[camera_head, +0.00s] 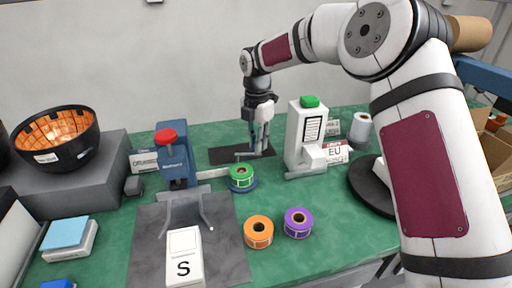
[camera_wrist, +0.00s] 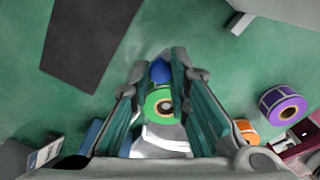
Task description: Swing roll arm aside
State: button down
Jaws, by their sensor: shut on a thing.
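The roll arm (camera_head: 213,173) is a pale bar reaching right from the blue dispenser (camera_head: 178,160) with the red knob. A green label roll (camera_head: 241,174) sits at its outer end above a blue rim. My gripper (camera_head: 257,152) points down just behind and right of the green roll. In the wrist view the green roll (camera_wrist: 157,104) and a blue rounded end piece (camera_wrist: 160,71) show between my two fingers (camera_wrist: 163,72). The fingers are closed in on the roll arm's end; the exact contact is hidden.
Orange (camera_head: 258,231) and purple (camera_head: 298,222) rolls stand in front on the green table. A white device with a green top (camera_head: 307,135) stands close on the right. A dark mat (camera_head: 228,154) lies behind. A white box marked S (camera_head: 184,258) is in front.

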jog(key=shift+w+a+n+b, duration=0.1)
jog(key=shift+w+n+b, duration=0.2)
jog(key=shift+n, duration=0.4)
jog(key=shift+w+a+n+b, duration=0.1)
jog(key=shift+w+n, duration=0.35)
jog(key=shift+n, duration=0.25)
jog(key=shift+w+a+n+b, duration=0.15)
jog(key=shift+w+n, duration=0.2)
jog(key=shift+n, duration=0.35)
jog(key=shift+d, duration=0.1)
jog(key=c, duration=1.5)
grip_release()
notch_tip(320, 180, up, 12)
jog(key=shift+r, duration=0.1)
